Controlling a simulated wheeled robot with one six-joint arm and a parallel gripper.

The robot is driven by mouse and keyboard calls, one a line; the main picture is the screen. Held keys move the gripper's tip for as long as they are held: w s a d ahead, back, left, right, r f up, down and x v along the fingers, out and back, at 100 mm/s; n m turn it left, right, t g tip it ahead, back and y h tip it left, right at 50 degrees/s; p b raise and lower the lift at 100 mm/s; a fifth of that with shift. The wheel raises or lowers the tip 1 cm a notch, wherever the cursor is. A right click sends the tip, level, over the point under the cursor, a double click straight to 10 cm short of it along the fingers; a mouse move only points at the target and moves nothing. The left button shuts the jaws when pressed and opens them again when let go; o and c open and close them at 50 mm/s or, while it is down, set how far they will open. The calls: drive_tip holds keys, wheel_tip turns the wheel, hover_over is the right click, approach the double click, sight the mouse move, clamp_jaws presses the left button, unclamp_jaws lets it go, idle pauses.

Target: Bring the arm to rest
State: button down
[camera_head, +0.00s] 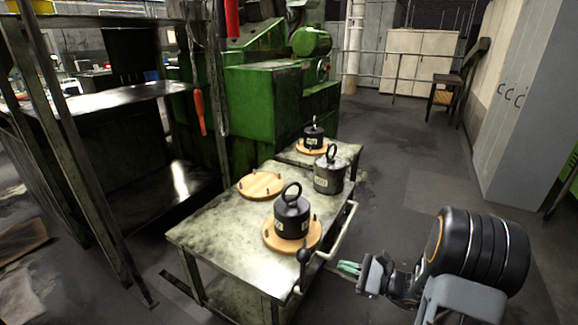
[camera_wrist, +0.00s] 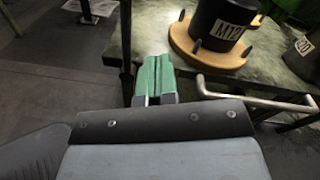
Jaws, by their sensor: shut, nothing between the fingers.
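My gripper (camera_head: 349,268) is at the lower right in the head view, out past the right edge of the metal cart (camera_head: 205,225) and its handle. Its green fingertips (camera_wrist: 154,76) are together and empty in the wrist view. A black weight with a ring (camera_head: 292,216) stands on a round wooden board (camera_head: 268,243) on the cart. In the wrist view this weight (camera_wrist: 222,22) carries an M12 label. My gripper is apart from the weight and the cart.
An empty wooden board (camera_head: 260,185) lies on the cart. A grey weight (camera_head: 328,174) stands behind, and another black weight (camera_head: 313,138) sits on a board farther back. A green machine (camera_head: 275,105) is behind; a grey locker (camera_head: 525,110) is at right. Floor between is clear.

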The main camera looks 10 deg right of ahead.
drive_tip(key=s+a+r+n+g+h+p, duration=0.2)
drive_tip(key=s+a+r+n+g+p, duration=0.3)
drive_tip(key=r, duration=0.3)
drive_tip(key=s+a+r+n+g+h+p, duration=0.2)
drive_tip(key=s+a+r+n+g+p, duration=0.25)
drive_tip(key=r+n+p, duration=0.2)
drive_tip(key=s+d+r+n+t+h+p, duration=0.1)
drive_tip(key=r+n+h+p, duration=0.3)
drive_tip(key=r, duration=0.4)
drive_tip(key=s+d+r+n+t+h+p, duration=0.1)
drive_tip(key=s+d+r+n+h+p, duration=0.1)
drive_tip(key=r+p, duration=0.5)
drive_tip(key=d+r+n+h, duration=0.1)
drive_tip(key=n+h, duration=0.1)
drive_tip(key=h, duration=0.1)
drive_tip(key=shift+s+d+r+t+h+p, duration=0.15)
drive_tip(key=shift+s+r+t+h+p, duration=0.15)
drive_tip(key=shift+t+h+p, duration=0.1)
drive_tip(key=shift+n, duration=0.25)
